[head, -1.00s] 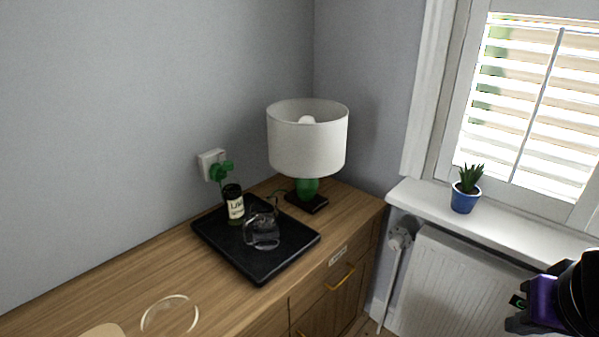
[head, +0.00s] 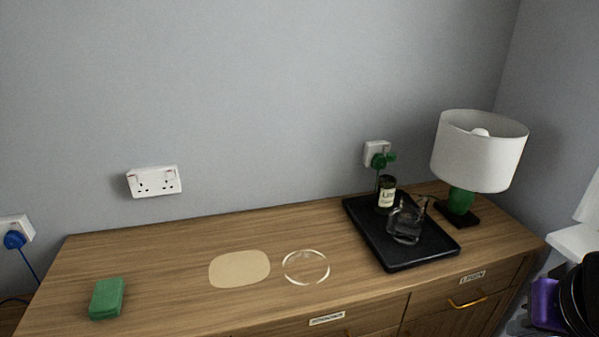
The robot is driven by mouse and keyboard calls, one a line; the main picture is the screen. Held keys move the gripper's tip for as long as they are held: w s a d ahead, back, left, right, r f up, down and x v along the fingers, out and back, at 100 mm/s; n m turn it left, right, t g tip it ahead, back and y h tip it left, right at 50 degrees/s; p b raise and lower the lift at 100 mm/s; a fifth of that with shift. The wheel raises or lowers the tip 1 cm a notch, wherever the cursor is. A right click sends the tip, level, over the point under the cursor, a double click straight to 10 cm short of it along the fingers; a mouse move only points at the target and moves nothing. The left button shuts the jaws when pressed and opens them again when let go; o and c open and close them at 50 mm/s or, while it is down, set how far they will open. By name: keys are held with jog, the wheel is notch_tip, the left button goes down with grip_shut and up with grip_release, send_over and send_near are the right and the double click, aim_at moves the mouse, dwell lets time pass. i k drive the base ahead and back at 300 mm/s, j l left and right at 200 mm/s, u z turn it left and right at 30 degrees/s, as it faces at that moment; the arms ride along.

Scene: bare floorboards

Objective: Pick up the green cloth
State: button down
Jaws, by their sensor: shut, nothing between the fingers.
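The green cloth (head: 107,298) is a small folded block. It lies flat on the left end of the wooden sideboard top (head: 180,255), near the front edge. My gripper (head: 548,303) shows only in part, purple and black, at the lower right edge of the head view. It is shut and far to the right of the cloth, with nothing seen in it. Its fingertips are not clearly visible.
A beige oval mat (head: 239,268) and a clear ring-like dish (head: 306,267) lie mid-top. A black tray (head: 440,252) holds a dark bottle (head: 387,195) and a glass jug (head: 405,222). A white-shaded lamp (head: 478,150) stands at right. Bare wood surrounds the cloth.

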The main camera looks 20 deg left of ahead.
aim_at(106, 301)
jog(key=u, duration=2.45)
jog(key=i+j+z, duration=0.15)
jog(key=z, duration=0.3)
jog(key=i+j+z, duration=0.1)
jog(key=j+z, duration=0.15)
jog(key=z, duration=0.15)
jog(key=i+j+z, duration=0.15)
jog(key=j, duration=0.25)
jog(key=j+z, duration=0.15)
jog(key=j, duration=0.25)
jog(key=i, duration=0.05)
